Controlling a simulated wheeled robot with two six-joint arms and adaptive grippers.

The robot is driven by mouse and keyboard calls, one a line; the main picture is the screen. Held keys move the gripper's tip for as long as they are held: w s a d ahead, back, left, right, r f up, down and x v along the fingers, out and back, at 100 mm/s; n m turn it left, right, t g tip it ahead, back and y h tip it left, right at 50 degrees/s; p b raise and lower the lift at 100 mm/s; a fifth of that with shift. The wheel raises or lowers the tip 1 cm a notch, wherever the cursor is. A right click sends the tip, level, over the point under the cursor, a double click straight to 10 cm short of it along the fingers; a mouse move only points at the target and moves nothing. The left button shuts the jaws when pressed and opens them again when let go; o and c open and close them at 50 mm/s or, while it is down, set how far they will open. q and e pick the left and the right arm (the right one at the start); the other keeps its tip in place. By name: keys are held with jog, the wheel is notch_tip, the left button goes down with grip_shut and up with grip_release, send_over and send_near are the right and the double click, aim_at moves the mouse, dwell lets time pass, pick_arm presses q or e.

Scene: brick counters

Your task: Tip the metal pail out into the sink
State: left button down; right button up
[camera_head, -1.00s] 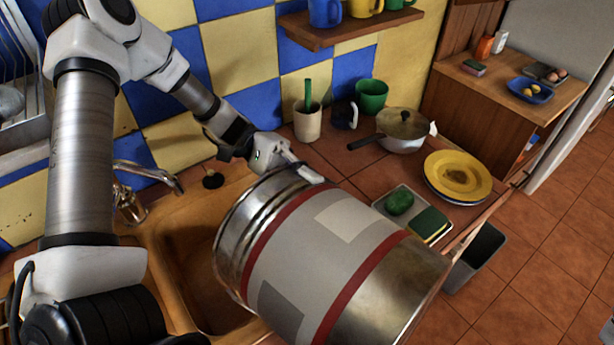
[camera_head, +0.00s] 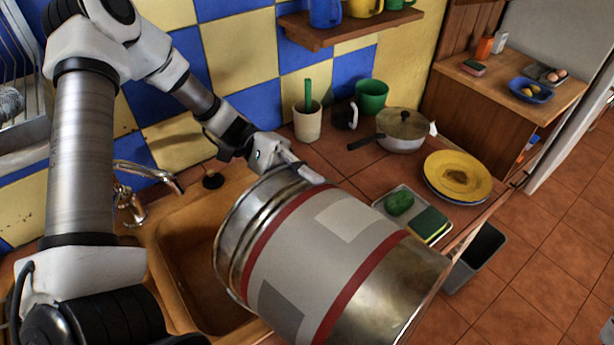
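The metal pail (camera_head: 325,265) is large, with a grey label and red bands. It lies tilted on its side over the right part of the sink (camera_head: 185,250), its rimmed end facing left toward the basin. Its inside is not visible. My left gripper (camera_head: 305,175) reaches the pail's upper edge from behind. One finger shows on the outside near the rim; the other is hidden, and the gripper appears closed on the pail's wall. My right gripper is not in view.
The faucet (camera_head: 150,172) stands behind the sink. On the counter right of it are a cream cup (camera_head: 307,122), a green cup (camera_head: 371,97), a lidded pan (camera_head: 402,130), a tray with sponges (camera_head: 432,224) and a yellow plate (camera_head: 458,176). A grey bin (camera_head: 478,255) stands on the floor.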

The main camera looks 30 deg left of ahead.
pick_arm(q)
jog(key=shift+r+p, duration=1.75)
jog(key=shift+r, duration=0.85)
jog(key=shift+r+p, duration=0.2)
jog(key=shift+p, duration=0.15)
notch_tip(320, 180, up, 4)
jog(key=t+y+p, duration=0.1)
jog(key=y+p, duration=0.5)
jog(key=p, duration=0.6)
jog(key=shift+f+y+p, duration=0.1)
jog(key=shift+y+p, duration=0.2)
jog(key=shift+p, duration=0.05)
jog(key=shift+y+p, duration=0.35)
jog(key=shift+y, duration=0.05)
jog(key=shift+r+y, duration=0.3)
jog(key=shift+y, duration=0.2)
notch_tip(320, 180, up, 5)
jog(key=t+y, duration=0.1)
jog(key=y, duration=0.4)
jog(key=t+y, duration=0.1)
jog(key=y, duration=0.4)
